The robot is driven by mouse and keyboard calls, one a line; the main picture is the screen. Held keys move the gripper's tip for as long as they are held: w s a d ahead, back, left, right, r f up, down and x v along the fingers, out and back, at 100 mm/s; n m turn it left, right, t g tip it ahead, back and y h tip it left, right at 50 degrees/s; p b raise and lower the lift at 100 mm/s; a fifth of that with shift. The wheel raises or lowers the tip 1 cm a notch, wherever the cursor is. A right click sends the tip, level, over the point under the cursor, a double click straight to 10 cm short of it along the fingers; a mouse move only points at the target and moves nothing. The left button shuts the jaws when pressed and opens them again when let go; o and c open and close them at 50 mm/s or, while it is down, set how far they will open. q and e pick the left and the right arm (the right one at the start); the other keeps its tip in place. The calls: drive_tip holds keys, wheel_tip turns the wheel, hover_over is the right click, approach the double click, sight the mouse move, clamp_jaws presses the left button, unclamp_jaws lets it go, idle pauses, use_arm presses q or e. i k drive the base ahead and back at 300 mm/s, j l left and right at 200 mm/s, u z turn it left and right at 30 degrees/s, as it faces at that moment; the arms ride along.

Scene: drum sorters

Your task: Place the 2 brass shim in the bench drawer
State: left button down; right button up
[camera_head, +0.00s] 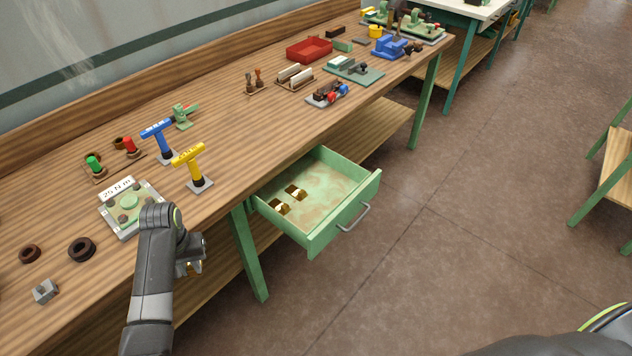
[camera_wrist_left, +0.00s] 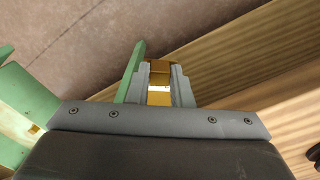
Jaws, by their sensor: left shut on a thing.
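My left gripper (camera_head: 192,268) is in front of the bench edge, to the left of the drawer, and is partly hidden by its own wrist. In the left wrist view, the left gripper (camera_wrist_left: 159,82) is shut on a brass shim (camera_wrist_left: 159,70). Only a bit of that brass piece shows in the head view. The green bench drawer (camera_head: 345,218) is pulled open. Two brass pieces, one nearer the front-left (camera_head: 279,208) and one behind it (camera_head: 296,193), lie inside on its left side. The drawer's edge shows at the left of the wrist view (camera_wrist_left: 25,90). My right gripper is out of view.
A green bench leg (camera_head: 249,253) stands between the left gripper and the drawer. On the benchtop are a gauge plate (camera_head: 130,206), a yellow T-handle tool (camera_head: 195,165), a blue one (camera_head: 161,138) and dark rings (camera_head: 82,249). The drawer's right half is clear.

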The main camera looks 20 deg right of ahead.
sight(311, 207)
drive_tip(key=i+j+z, duration=0.1)
drive_tip(key=i+z, duration=0.15)
drive_tip(key=z, duration=0.15)
drive_tip(key=i+j+z, duration=0.2)
drive_tip(key=z, duration=0.2)
drive_tip(key=i+j+z, duration=0.2)
drive_tip(key=z, duration=0.2)
